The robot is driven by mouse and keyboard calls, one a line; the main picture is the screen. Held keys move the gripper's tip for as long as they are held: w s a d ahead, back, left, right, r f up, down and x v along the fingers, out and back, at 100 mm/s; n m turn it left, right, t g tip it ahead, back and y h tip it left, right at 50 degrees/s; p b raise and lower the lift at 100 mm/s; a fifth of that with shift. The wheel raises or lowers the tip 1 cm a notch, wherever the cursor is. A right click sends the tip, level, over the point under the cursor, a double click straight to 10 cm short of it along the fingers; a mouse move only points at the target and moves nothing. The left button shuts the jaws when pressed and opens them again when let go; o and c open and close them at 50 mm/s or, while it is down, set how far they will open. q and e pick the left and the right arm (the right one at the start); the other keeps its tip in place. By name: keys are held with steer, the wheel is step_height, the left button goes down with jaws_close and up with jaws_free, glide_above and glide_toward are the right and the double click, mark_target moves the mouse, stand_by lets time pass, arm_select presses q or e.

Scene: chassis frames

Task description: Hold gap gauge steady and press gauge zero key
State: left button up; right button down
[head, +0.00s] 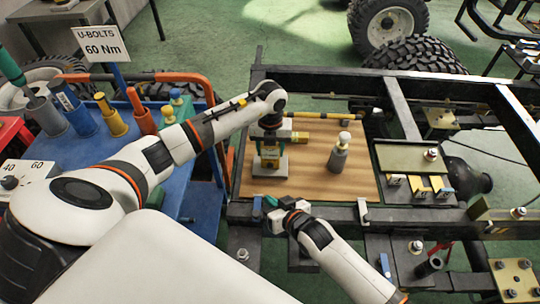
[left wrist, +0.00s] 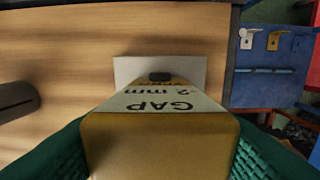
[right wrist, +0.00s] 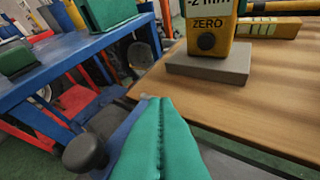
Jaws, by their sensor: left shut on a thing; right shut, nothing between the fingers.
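The gap gauge (head: 269,156) is a yellow block with a pale label, upright on a grey base block (right wrist: 215,63) on the wooden board. My left gripper (head: 270,128) is shut on it from above; in the left wrist view its green fingers flank the yellow body (left wrist: 160,145), which is marked "GAP" and "2 mm". The dark round zero key (right wrist: 206,41) sits low on the gauge's face under the word "ZERO". My right gripper (right wrist: 158,103) is shut and empty, apart from the gauge, near the board's front edge; it also shows in the head view (head: 271,203).
A grey cylinder with a cream knob (head: 340,152) stands right of the gauge. A yellow bar (right wrist: 268,27) lies behind it. The wooden board (head: 320,188) is bare in front. Dark frame rails border it. A blue cart (head: 105,165) with several tools stands at left.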

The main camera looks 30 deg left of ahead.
mark_target(270, 165)
steer(key=w+a, duration=0.1)
steer(key=w, duration=0.1)
steer(key=w+a, duration=0.1)
steer(key=w, duration=0.1)
steer(key=w+a, duration=0.2)
steer(key=shift+w+a, duration=0.2)
steer(key=shift+w, duration=0.45)
stand_by(1.6)
steer(key=shift+w+a, duration=0.2)
steer(key=shift+w, duration=0.15)
steer(key=shift+a, duration=0.2)
stand_by(0.4)
